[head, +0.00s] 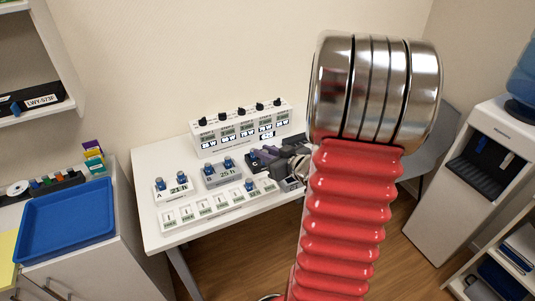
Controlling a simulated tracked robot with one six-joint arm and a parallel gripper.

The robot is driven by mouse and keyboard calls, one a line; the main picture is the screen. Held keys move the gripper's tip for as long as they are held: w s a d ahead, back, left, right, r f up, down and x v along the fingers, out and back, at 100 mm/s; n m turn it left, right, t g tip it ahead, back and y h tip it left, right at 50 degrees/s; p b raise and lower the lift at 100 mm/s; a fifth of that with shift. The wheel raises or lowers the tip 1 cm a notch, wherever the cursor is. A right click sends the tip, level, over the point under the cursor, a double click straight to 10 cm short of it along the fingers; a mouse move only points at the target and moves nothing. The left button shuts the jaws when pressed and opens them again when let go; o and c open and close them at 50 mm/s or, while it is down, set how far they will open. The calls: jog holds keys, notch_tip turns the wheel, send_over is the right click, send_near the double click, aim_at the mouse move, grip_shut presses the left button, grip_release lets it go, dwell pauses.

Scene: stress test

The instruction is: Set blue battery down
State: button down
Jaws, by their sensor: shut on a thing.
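My gripper (263,157) is at the right end of the white table, by a dark block marked C, partly covered by my red arm. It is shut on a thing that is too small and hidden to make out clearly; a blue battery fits. Small blue batteries stand in block A (171,190), and more stand in grey block B (222,177). Another blue piece (249,185) stands at the front rack, left of my gripper. I cannot tell whether the held thing touches a block.
A white tester box (240,131) with black knobs stands at the table's back. A low white slotted rack (217,204) lies along its front. A blue tray (66,223) is on the left cabinet. A water dispenser (470,165) stands right.

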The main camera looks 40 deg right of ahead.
dwell(0.4)
jog(key=shift+w+a+r, duration=0.1)
jog(key=shift+w+a, duration=0.25)
jog(key=shift+w, duration=0.15)
jog(key=w+a, duration=0.5)
jog(key=a, duration=0.5)
jog(key=w+a, duration=0.4)
jog(key=a, duration=0.6)
jog(key=w+a+n+y, duration=0.1)
jog(key=w+a, duration=0.4)
jog(key=a, duration=0.5)
jog(key=shift+w+a+r, duration=0.15)
jog(key=shift+w+r, duration=0.2)
jog(key=shift+r, duration=0.1)
